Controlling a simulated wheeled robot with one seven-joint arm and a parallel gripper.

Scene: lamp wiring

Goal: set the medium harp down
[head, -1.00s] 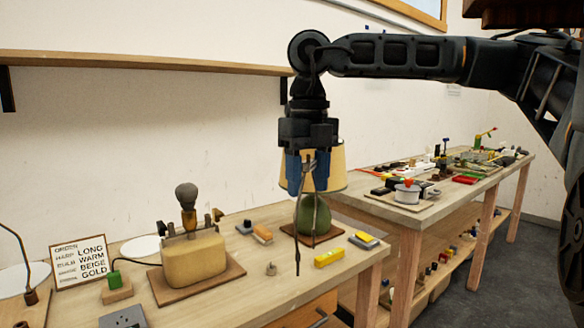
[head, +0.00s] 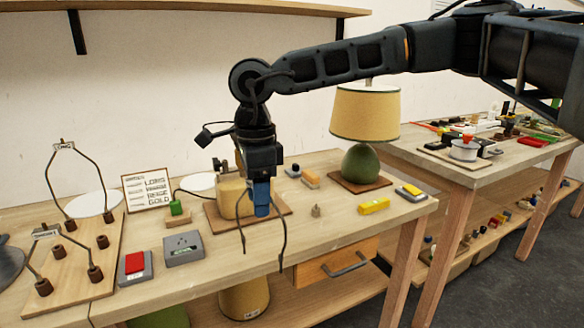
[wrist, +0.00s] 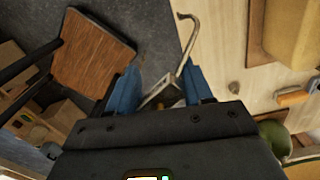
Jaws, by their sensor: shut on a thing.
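My gripper (head: 261,205) is shut on the medium harp (head: 281,232), a dark wire loop hanging legs down at the bench's front edge. In the wrist view the harp (wrist: 188,55) shows as a bent metal strip running out from between the blue fingers (wrist: 165,92). A wooden harp board (head: 80,262) lies at the left of the bench. A taller tagged harp (head: 88,160) stands at its back pegs, and a shorter tagged harp (head: 75,240) at its front pegs. The middle pegs (head: 102,241) are bare.
A red switch box (head: 135,266), a grey outlet box (head: 184,249) and a sign (head: 147,189) stand between the board and my gripper. A beige lamp base (head: 231,196) is behind my gripper. A green lamp (head: 362,160) stands to the right.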

